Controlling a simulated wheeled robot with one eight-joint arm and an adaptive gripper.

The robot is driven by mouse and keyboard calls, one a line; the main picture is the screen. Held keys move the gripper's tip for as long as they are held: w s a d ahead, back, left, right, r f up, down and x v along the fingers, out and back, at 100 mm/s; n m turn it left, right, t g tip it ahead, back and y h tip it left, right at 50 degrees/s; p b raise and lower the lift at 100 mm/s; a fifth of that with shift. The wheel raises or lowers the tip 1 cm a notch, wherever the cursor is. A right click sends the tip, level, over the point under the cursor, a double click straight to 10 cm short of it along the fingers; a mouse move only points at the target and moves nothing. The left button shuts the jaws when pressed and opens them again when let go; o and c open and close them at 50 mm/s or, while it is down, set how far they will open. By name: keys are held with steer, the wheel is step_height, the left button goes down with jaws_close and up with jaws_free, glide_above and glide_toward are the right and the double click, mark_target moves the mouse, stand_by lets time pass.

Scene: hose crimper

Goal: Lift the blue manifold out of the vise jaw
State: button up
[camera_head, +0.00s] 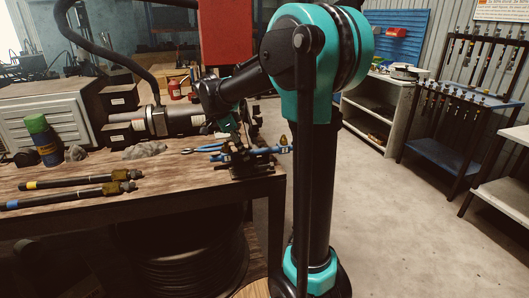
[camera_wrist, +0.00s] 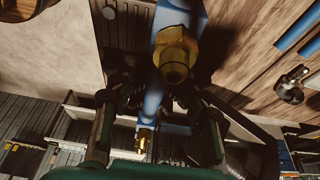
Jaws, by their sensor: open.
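The blue manifold (camera_head: 264,151) sits in the dark vise (camera_head: 243,168) at the right end of the workbench. It has a brass fitting standing up near its right end. In the wrist view the blue manifold (camera_wrist: 152,103) runs between my fingers, with a large brass fitting near the top and a smaller brass one lower down. My gripper (camera_wrist: 155,105) is open, one finger on each side of the blue body. I cannot tell whether the fingers touch it. In the head view my gripper (camera_head: 240,140) is just above the vise, partly hidden by my arm and dark parts.
Blue-handled pliers (camera_head: 203,149) lie left of the vise. Two black hoses (camera_head: 65,190) with brass ends lie along the bench front. A spray can (camera_head: 43,141) and a crimping machine (camera_head: 165,122) stand farther left and back. Open floor lies right of the bench.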

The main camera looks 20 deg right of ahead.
steer(key=shift+c, duration=0.2)
jaws_close()
steer(key=shift+r, duration=0.15)
